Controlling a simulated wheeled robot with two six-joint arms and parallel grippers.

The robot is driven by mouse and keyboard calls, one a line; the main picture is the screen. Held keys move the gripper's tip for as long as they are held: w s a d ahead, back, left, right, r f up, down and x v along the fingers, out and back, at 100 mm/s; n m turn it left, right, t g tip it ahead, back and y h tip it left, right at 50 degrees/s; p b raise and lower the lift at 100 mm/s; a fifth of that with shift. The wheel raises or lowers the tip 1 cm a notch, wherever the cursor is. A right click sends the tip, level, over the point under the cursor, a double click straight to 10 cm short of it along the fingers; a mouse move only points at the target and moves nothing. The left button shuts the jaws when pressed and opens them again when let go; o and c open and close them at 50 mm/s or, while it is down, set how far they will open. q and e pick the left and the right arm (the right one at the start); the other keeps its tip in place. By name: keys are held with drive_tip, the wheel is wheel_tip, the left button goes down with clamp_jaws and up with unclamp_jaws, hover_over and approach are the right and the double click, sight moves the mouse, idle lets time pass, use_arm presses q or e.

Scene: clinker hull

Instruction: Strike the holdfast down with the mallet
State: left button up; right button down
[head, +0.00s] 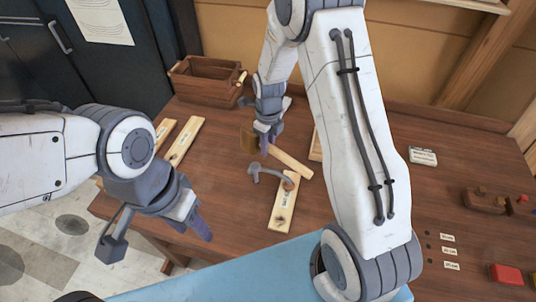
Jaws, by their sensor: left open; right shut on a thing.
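The holdfast (267,172) is a grey metal hook just below the mallet in the picture. Its arm reaches left and its other end is by the upper end of a pale labelled board (283,205). How deep its shank sits is not visible. My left gripper (158,241) is open and empty, off the bench's front left edge.
A brown wooden box (207,82) stands at the back left of the bench (350,230). Pale labelled strips (182,142) lie at the left. A white labelled block (423,157), brown wooden tools (487,200) and a red block (507,274) are at the right. My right arm hides the bench's middle right.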

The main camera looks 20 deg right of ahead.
drive_tip(key=shift+w+f, duration=0.4)
drive_tip(key=shift+s+r, duration=0.2)
drive_tip(key=shift+s, duration=0.05)
drive_tip(key=shift+w+r, duration=0.15)
drive_tip(key=shift+r, duration=0.15)
wheel_tip(320, 180, up, 4)
drive_tip(key=shift+r+p, duration=0.1)
drive_tip(key=shift+p, duration=0.3)
